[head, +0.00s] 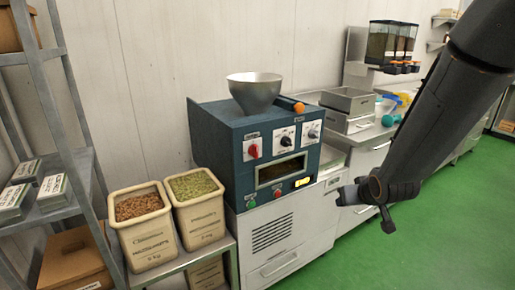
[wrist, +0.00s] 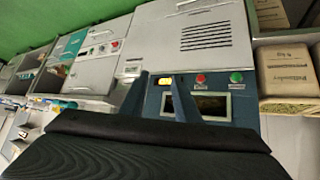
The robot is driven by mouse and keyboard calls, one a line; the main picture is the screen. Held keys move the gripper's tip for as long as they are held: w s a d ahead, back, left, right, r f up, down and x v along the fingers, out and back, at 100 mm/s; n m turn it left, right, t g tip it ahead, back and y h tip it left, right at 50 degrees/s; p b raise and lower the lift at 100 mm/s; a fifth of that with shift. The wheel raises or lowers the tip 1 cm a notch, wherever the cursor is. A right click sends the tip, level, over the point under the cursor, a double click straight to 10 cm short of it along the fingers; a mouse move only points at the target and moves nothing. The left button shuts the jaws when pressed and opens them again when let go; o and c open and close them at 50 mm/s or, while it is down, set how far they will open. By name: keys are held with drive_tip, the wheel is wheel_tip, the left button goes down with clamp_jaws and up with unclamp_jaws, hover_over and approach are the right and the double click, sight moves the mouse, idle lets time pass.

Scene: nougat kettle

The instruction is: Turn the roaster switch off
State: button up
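The roaster (head: 232,140) is a dark teal box with a metal hopper on top, standing on a grey cabinet. A yellow-orange lit switch (head: 302,182) is at the lower right of its front. In the wrist view the lit switch (wrist: 165,81) shows between my two fingers, beside a red button (wrist: 200,79) and a green button (wrist: 236,77). My gripper (head: 363,209) is to the right of the roaster front, apart from it. Its fingers are spread and empty, and they also show in the wrist view (wrist: 159,76).
A red knob (head: 253,151) and a black knob (head: 286,141) are on the roaster's upper front, above a window (head: 281,170). Two bins (head: 143,232) of nuts stand to the left. The green floor (head: 430,220) is clear.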

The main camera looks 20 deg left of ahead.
drive_tip(key=w+a+r+n+t+y+p, duration=0.25)
drive_tip(key=w+a+y, duration=0.2)
drive_tip(key=a, duration=0.65)
drive_tip(key=n+y+p, duration=0.2)
drive_tip(key=n+y, duration=0.1)
drive_tip(key=y, duration=0.4)
approach(257, 151)
drive_tip(key=a, duration=0.2)
drive_tip(key=shift+t+h, duration=0.25)
drive_tip(key=shift+t, duration=0.2)
drive_tip(key=x, duration=0.3)
drive_tip(key=p+x, duration=0.1)
drive_tip(key=x, duration=0.3)
drive_tip(key=shift+w+d+f, duration=0.1)
drive_tip(key=shift+w+f, duration=0.1)
drive_tip(key=shift+w, duration=0.2)
drive_tip(key=shift+c, duration=0.2)
clamp_jaws()
